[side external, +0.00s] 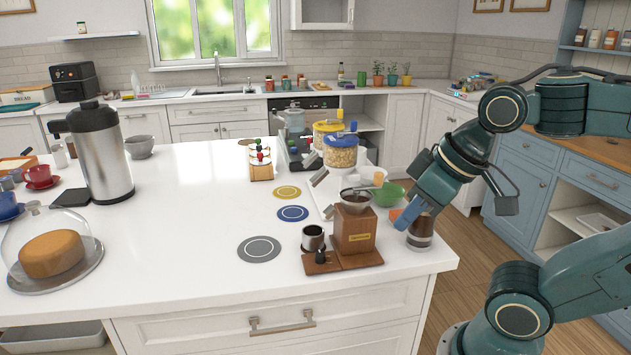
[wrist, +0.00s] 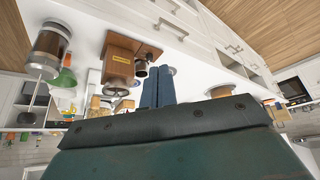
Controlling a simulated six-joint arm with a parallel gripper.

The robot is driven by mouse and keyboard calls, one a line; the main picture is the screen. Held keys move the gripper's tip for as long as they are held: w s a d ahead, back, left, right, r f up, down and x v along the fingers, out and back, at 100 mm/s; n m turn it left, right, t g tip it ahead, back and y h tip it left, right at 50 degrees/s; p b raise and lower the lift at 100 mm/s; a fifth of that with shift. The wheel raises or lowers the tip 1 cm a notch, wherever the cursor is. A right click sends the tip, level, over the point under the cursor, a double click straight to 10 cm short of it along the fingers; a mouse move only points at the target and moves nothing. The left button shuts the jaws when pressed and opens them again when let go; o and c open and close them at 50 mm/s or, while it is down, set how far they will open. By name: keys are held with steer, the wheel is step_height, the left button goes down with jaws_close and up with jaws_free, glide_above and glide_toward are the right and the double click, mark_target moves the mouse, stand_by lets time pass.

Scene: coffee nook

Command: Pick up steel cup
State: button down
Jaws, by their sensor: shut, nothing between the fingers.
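The small steel cup (side external: 313,238) stands upright next to the wooden coffee grinder (side external: 355,229), on the near side of the white island. The cup also shows in the wrist view (wrist: 141,70), dark and small beside the grinder (wrist: 119,62). My gripper (side external: 403,222) is shut and empty, with blue fingers. It hangs to the right of the grinder and in front of a glass French press (side external: 420,236), apart from the cup. The fingers also show in the wrist view (wrist: 158,80).
The grinder stands between my gripper and the cup. A green bowl (side external: 389,194) and lidded jars (side external: 340,152) are behind it. Grey (side external: 259,249), blue (side external: 292,213) and yellow (side external: 287,192) discs lie left of the cup. A large steel jug (side external: 102,155) stands farther left. The island's middle is clear.

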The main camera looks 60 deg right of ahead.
steer(key=c, duration=0.9)
jaws_free()
steer(key=m+g+h, duration=0.1)
steer(key=m+g, duration=0.4)
steer(key=m, duration=1.1)
glide_above(313, 238)
steer(key=w, duration=0.1)
step_height(313, 238, down, 4)
steer(key=r, duration=0.1)
steer(key=shift+d+f, duration=0.2)
steer(key=shift+f, duration=0.05)
steer(key=shift+f, duration=0.1)
steer(key=shift+w+d+f, duration=0.1)
steer(key=shift+d+f, duration=0.05)
steer(key=shift+f, duration=1.2)
steer(key=shift+s+d+f, duration=0.1)
steer(key=shift+d+f, duration=0.1)
steer(key=shift+f, duration=1.1)
steer(key=shift+w+d+f, duration=0.1)
steer(key=shift+d+f, duration=0.05)
steer(key=shift+f, duration=1.2)
